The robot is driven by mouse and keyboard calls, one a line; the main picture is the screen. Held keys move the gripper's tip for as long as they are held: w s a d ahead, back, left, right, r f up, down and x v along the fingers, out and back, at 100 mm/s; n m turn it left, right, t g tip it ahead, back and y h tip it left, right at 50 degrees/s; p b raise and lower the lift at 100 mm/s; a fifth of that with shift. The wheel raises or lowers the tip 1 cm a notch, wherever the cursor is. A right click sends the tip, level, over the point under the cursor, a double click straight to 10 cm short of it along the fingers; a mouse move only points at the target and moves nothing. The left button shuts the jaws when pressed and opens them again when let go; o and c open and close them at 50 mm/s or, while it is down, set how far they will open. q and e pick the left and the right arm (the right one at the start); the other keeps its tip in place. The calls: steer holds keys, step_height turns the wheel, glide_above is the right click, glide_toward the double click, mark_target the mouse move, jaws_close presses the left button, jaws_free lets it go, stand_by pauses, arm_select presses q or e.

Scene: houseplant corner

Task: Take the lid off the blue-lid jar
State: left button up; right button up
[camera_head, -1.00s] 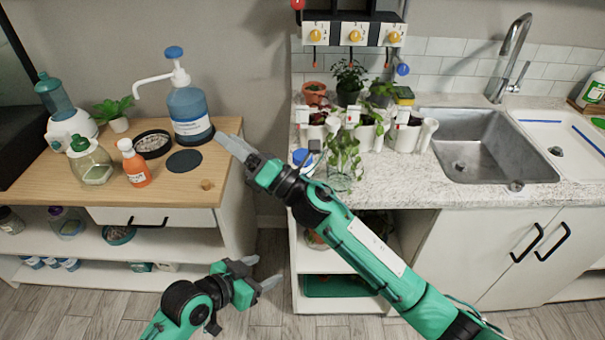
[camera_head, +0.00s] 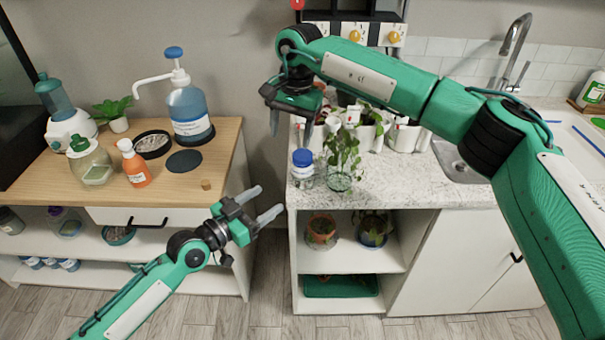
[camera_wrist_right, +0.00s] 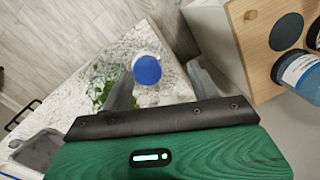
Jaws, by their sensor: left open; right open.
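The blue-lid jar (camera_head: 303,168) stands upright at the left front edge of the stone counter, with its blue lid (camera_head: 302,157) on. In the right wrist view the lid (camera_wrist_right: 147,70) shows from above, between the two fingers. My right gripper (camera_head: 291,130) is open and points down, above and slightly behind the jar, apart from it. Its fingers (camera_wrist_right: 160,88) also show in the right wrist view. My left gripper (camera_head: 270,203) is open and empty, in front of the gap between the wooden table and the counter, lower than the jar.
A leafy cutting in a glass (camera_head: 340,177) stands just right of the jar. Several potted plants and white pots (camera_head: 408,138) stand behind it. The wooden table (camera_head: 120,190) at left holds a pump bottle (camera_head: 188,112) and an orange bottle (camera_head: 135,165). The counter's front middle (camera_head: 400,185) is clear.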

mark_target(295, 177)
steer(key=shift+w+d+r+h, duration=0.35)
steer(key=shift+d+r, duration=0.1)
steer(key=shift+d, duration=0.2)
steer(key=shift+w+d+r+h, duration=0.2)
steer(key=shift+d+r+h, duration=0.2)
steer(key=shift+d, duration=0.2)
steer(key=shift+d+r, duration=0.1)
arm_select(q)
steer(key=x, duration=1.4)
steer(key=shift+w+a+r, duration=0.25)
steer(key=shift+r, duration=0.1)
steer(key=shift+c, duration=0.2)
